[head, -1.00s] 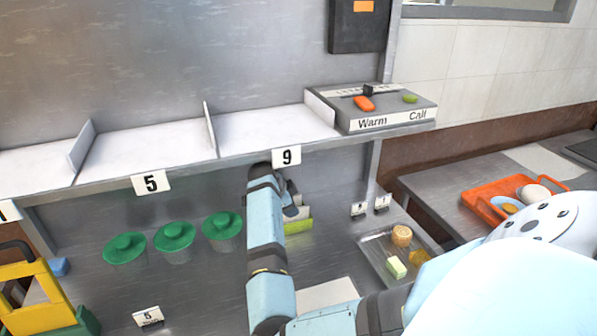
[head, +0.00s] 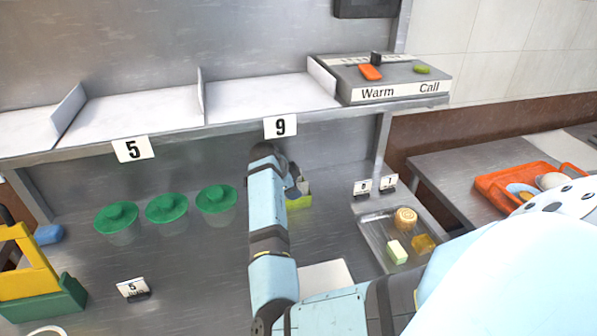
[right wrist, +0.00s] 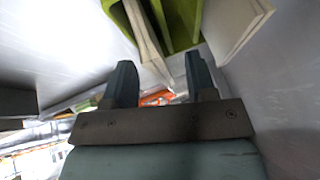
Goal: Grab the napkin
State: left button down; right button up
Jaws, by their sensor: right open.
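A white napkin (right wrist: 143,30) stands up out of a lime-green holder (right wrist: 178,18) in the right wrist view. The holder also shows in the head view (head: 299,202), on the counter under the shelf, partly hidden by my right arm. My right gripper (right wrist: 160,78) is open. Its two fingers point toward the holder, and the napkin's lower end appears between them; I cannot tell whether they touch it. In the head view my forearm hides most of this gripper. My left gripper is not in view.
A shelf (head: 215,118) with number signs overhangs the counter. Several green-lidded pots (head: 167,209) stand left of my arm. A metal tray (head: 375,238) with food is at right. A yellow-and-green object (head: 40,275) is at far left. Counter between pots and sign 5 is clear.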

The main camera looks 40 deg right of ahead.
jog(key=shift+d+f, duration=0.3)
jog(key=shift+f, duration=0.05)
jog(key=shift+a, duration=0.15)
jog(key=shift+c, duration=0.7)
grip_shut()
jog(key=shift+r, duration=0.1)
jog(key=shift+r, duration=0.1)
